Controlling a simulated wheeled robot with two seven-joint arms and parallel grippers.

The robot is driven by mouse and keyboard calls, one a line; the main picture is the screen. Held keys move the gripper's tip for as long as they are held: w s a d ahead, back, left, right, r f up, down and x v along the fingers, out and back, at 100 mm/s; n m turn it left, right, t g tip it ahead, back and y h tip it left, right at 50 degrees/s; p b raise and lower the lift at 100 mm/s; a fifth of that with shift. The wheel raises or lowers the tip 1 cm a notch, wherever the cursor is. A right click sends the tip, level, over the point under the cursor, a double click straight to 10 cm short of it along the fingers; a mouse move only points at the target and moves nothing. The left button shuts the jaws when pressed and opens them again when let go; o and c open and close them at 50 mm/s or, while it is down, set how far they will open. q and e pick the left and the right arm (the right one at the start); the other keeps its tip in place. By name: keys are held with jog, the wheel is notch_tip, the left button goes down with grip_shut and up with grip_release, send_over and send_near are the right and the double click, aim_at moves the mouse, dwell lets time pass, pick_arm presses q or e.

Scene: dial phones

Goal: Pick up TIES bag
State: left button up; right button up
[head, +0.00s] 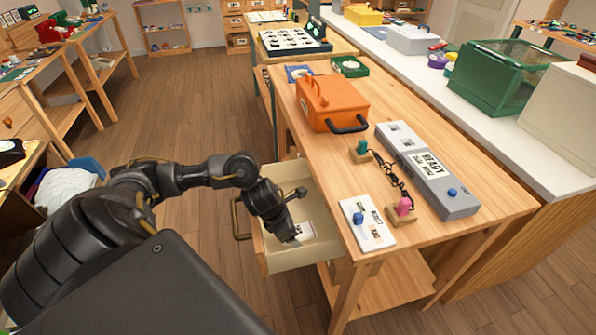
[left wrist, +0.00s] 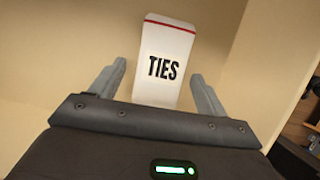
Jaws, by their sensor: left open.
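The TIES bag (left wrist: 165,62) is a white packet with a red stripe near its top edge and black lettering. It lies in the open drawer (head: 322,254), and part of it shows in the head view (head: 304,231). My left gripper (left wrist: 158,80) is open in the left wrist view, with one finger on each side of the bag's lower part. The fingers look apart from the bag. In the head view my left gripper (head: 291,238) reaches down into the drawer and partly hides the bag. My right gripper is not in view.
The drawer walls stand close around my left gripper, and its handle (head: 236,218) faces left. On the wooden table (head: 330,180) above are an orange toolbox (head: 334,100), a grey READY device (head: 425,172), a white panel (head: 367,222) and a pink piece on a block (head: 402,208).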

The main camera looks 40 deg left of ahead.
pick_arm(q)
jog(key=c, duration=1.1)
